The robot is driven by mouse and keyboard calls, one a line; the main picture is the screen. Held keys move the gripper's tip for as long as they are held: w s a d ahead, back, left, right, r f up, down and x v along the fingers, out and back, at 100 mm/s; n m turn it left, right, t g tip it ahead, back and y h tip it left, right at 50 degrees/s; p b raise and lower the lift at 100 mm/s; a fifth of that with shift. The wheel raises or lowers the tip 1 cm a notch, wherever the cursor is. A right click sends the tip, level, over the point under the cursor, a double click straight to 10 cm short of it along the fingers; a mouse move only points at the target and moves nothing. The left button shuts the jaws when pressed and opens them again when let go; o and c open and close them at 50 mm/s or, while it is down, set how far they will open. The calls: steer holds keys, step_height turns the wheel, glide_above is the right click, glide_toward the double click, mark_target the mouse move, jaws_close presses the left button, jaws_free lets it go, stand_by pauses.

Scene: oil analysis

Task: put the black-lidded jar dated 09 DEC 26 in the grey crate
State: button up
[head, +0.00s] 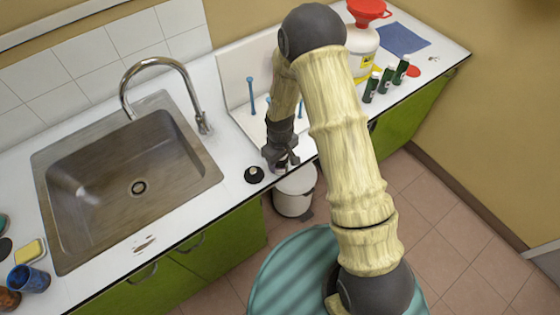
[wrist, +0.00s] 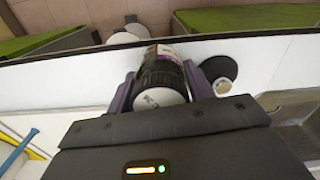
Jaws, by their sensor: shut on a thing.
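My gripper (head: 280,160) is over the front edge of the white counter, right of the sink. In the wrist view, its fingers (wrist: 160,92) are shut on a small jar (wrist: 161,72) with a ribbed black lid that has a pale top. The jar's lid faces the wrist camera, and a strip of its label shows beyond the lid. No date can be read. In the head view the jar is mostly hidden by the gripper. I see no grey crate in either view.
A black disc (head: 254,175) with a pale knob lies just left of the gripper. A white bucket (head: 294,196) stands on the floor below. A white pegboard (head: 240,75) with blue pegs stands behind. Green bottles (head: 386,80) and a red-funnelled container (head: 361,50) are at right.

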steer(key=shift+r, duration=0.15)
step_height(320, 180, up, 10)
steer(key=shift+f+b, duration=0.1)
steer(key=shift+b, duration=1.05)
steer(key=shift+d+f, duration=0.1)
